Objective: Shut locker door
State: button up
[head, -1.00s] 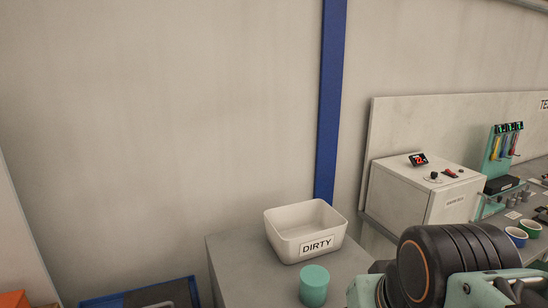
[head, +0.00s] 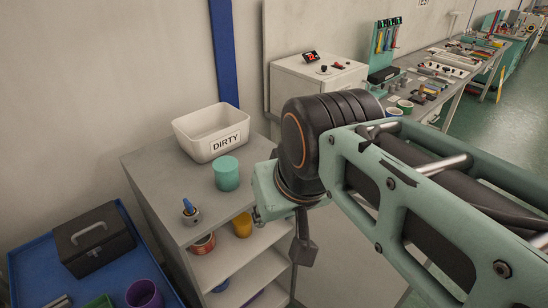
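A grey locker-like cabinet (head: 150,165) stands against the wall in the head view, its front open on shelves. A pale upright panel (head: 350,255) stands to the right of the shelves, partly behind my arm. It may be the locker door, but its hinge and edges are too hidden to tell. My arm reaches in from the right and bends above the cabinet's right front. A dark part of my gripper (head: 303,245) hangs below the bend, in front of the panel's left edge. Its fingers cannot be made out, and I cannot tell whether it touches the panel.
A white bin marked DIRTY (head: 205,145), a teal cup (head: 227,174) and a small blue-tipped item (head: 190,212) are on the cabinet top. Shelves hold a yellow cup (head: 242,225) and a red roll (head: 202,244). A blue cart (head: 35,265) is at left. Green floor shows at far right.

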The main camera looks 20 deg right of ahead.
aim_at(347, 272)
jog(key=k+u, duration=0.4)
jog(key=u, duration=0.25)
jog(key=l+u, duration=0.15)
jog(key=u, duration=0.95)
jog(key=k+l, duration=0.45)
jog(key=l, duration=0.15)
jog(key=k+l, duration=0.45)
jog(key=l, duration=0.15)
jog(key=k+l, duration=0.45)
jog(key=l, duration=0.15)
jog(key=k+l, duration=0.45)
jog(key=l, duration=0.2)
jog(key=k+l, duration=0.45)
jog(key=l, duration=0.15)
jog(key=i+l+u, duration=0.35)
jog(key=i+l, duration=0.2)
jog(key=i, duration=0.1)
